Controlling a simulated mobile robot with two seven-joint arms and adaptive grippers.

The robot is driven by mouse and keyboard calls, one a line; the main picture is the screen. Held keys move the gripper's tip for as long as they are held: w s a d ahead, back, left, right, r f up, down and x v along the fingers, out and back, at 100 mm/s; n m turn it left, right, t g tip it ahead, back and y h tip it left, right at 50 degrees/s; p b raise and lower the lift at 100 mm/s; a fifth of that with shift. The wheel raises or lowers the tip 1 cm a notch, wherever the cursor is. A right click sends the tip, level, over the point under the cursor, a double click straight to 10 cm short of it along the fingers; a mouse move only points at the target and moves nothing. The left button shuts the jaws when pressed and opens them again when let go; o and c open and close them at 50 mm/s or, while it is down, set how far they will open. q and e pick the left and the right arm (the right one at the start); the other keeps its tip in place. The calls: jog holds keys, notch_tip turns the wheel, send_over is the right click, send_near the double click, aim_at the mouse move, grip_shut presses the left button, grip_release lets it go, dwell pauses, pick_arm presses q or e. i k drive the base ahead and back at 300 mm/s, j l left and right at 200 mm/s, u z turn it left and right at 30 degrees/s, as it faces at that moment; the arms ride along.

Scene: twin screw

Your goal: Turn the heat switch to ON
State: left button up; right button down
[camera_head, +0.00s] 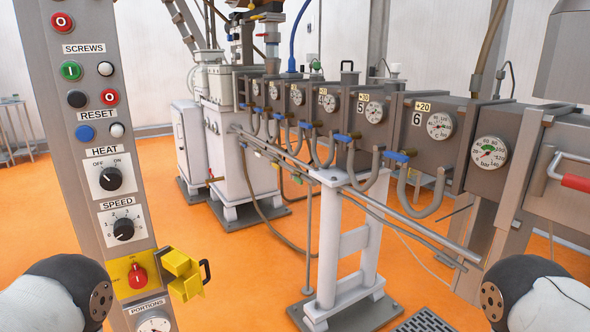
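The heat switch (110,179) is a black round knob on a white plate, under the label HEAT, on a grey control column at the left. OFF is marked at its upper left and ON at its upper right. Its pointer seems to be turned toward the upper left, the OFF side. My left arm shows at the bottom left and my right arm at the bottom right, both well below the knob and apart from it. The fingers of both grippers are out of view.
A black speed knob (123,229) sits below the heat switch, with a red switch (137,276) and a yellow hinged cover (183,272) below that. Several push buttons are above. A grey machine with gauges (440,125) runs across the right. Orange floor (240,270) lies open between.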

aim_at(111, 178)
jog(key=i+l+u, duration=0.15)
jog(key=i+u, duration=0.15)
jog(key=u, duration=0.15)
jog(key=i+l+u, duration=0.25)
jog(key=u, duration=0.15)
jog(key=i+l+u, duration=0.25)
jog(key=u, duration=0.2)
jog(key=i+l+u, duration=0.2)
jog(key=l+u, duration=0.2)
jog(key=i+l+u, duration=0.1)
jog(key=l+u, duration=0.75)
jog(key=l, duration=0.1)
